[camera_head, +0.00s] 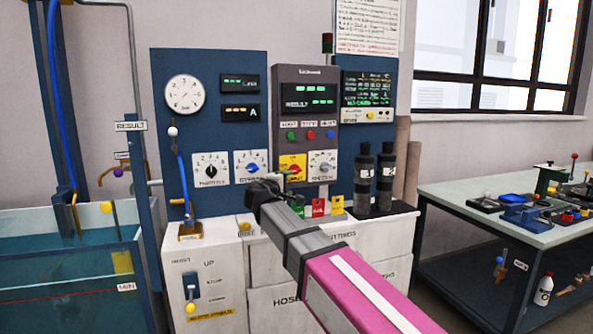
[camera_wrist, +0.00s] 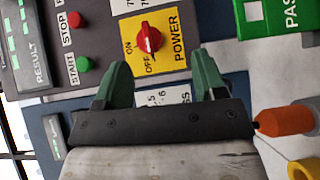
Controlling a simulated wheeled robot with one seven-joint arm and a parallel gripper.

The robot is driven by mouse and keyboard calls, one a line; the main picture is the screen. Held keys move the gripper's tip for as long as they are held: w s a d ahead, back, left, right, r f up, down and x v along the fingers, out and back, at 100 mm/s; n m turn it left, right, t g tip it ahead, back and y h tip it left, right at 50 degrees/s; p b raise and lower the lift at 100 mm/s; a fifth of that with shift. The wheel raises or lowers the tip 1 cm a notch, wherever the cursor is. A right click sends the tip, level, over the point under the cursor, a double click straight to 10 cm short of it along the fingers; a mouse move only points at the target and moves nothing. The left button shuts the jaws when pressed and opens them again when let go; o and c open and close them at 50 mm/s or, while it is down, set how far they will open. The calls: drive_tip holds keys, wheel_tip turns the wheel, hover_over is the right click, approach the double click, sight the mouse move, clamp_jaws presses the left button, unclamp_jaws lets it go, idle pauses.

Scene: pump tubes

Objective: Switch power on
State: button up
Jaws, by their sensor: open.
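The power switch is a red rotary knob (camera_wrist: 148,38) on a yellow plate (camera_wrist: 172,38) marked POWER, ON and OFF, seen sideways in the wrist view. I cannot tell for sure which mark the knob points to. In the head view the yellow plate (camera_head: 292,161) is at the lower left of the grey control panel, and its knob is hard to make out. My gripper (camera_wrist: 163,72) is open and empty, its green fingers apart in front of the plate. The knob lies beyond the fingertips, untouched. In the head view my gripper (camera_head: 280,184) is just below the plate.
A green START button (camera_wrist: 83,63) and a red STOP button (camera_wrist: 75,19) sit beside the plate. A white dial (camera_head: 322,163) is to its right. Coloured tags (camera_head: 318,207) and two dark cylinders (camera_head: 363,180) stand on the white cabinet (camera_head: 215,262). A bench (camera_head: 470,195) is at right.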

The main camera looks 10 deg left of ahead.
sight(296, 169)
drive_tip(key=shift+n+t+y, duration=0.3)
drive_tip(key=x, duration=0.3)
drive_tip(key=a+r+x, duration=0.1)
drive_tip(key=x, duration=0.6)
drive_tip(key=shift+w+a+r, duration=0.15)
drive_tip(key=shift+w+r, duration=0.25)
drive_tip(key=shift+w, duration=0.05)
drive_tip(key=c, duration=0.8)
